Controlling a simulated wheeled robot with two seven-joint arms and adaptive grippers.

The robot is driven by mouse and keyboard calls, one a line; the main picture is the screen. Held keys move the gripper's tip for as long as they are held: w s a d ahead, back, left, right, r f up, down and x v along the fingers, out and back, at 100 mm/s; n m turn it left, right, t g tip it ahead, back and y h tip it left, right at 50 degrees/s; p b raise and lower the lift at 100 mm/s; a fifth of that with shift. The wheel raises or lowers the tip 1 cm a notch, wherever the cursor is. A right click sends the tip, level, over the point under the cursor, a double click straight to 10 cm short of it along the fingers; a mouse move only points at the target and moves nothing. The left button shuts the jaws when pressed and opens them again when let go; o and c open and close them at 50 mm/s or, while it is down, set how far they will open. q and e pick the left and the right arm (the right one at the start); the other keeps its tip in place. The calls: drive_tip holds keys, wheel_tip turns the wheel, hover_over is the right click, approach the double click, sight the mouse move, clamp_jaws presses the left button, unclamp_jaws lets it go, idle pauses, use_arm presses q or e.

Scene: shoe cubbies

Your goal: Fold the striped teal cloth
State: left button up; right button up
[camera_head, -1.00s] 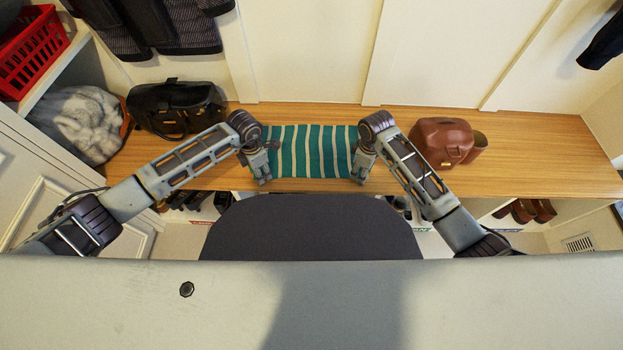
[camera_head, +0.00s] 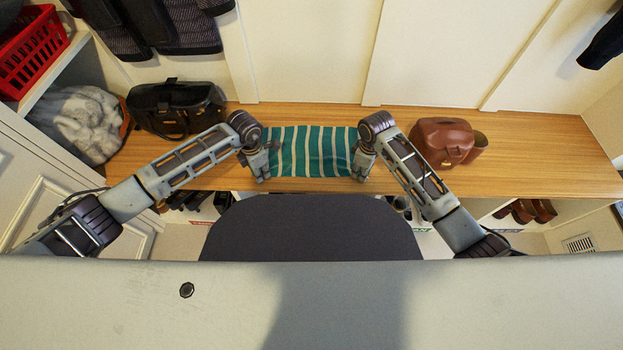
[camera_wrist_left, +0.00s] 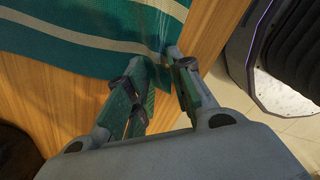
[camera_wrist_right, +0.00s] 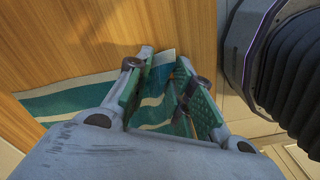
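The teal cloth with cream stripes (camera_head: 308,150) lies on the wooden bench between my two grippers. Its surface is rippled, and its stripes bend toward the near edge. My left gripper (camera_head: 264,178) is at the cloth's near left corner. In the left wrist view, a cloth corner (camera_wrist_left: 158,72) sits between its narrowly spaced fingers. My right gripper (camera_head: 358,178) is at the near right corner. In the right wrist view, bunched cloth (camera_wrist_right: 158,84) stands up between its fingers. Both grippers appear closed on the cloth; the exact contact is partly hidden by the fingers.
A black bag (camera_head: 176,108) stands on the bench (camera_head: 540,150) to the left, and a brown leather bag (camera_head: 441,142) stands close to my right arm. Shoes (camera_head: 532,210) sit in cubbies below. The bench's far right is clear.

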use_arm(q)
drive_tip(key=shift+s+f, duration=0.1)
drive_tip(key=shift+f, duration=0.1)
clamp_jaws()
use_arm(e)
drive_tip(key=shift+f, duration=0.2)
clamp_jaws()
use_arm(q)
drive_tip(key=shift+a, duration=0.1)
use_arm(e)
drive_tip(key=shift+s+d, duration=0.1)
use_arm(q)
drive_tip(key=shift+r, duration=0.1)
use_arm(e)
drive_tip(key=shift+r, duration=0.1)
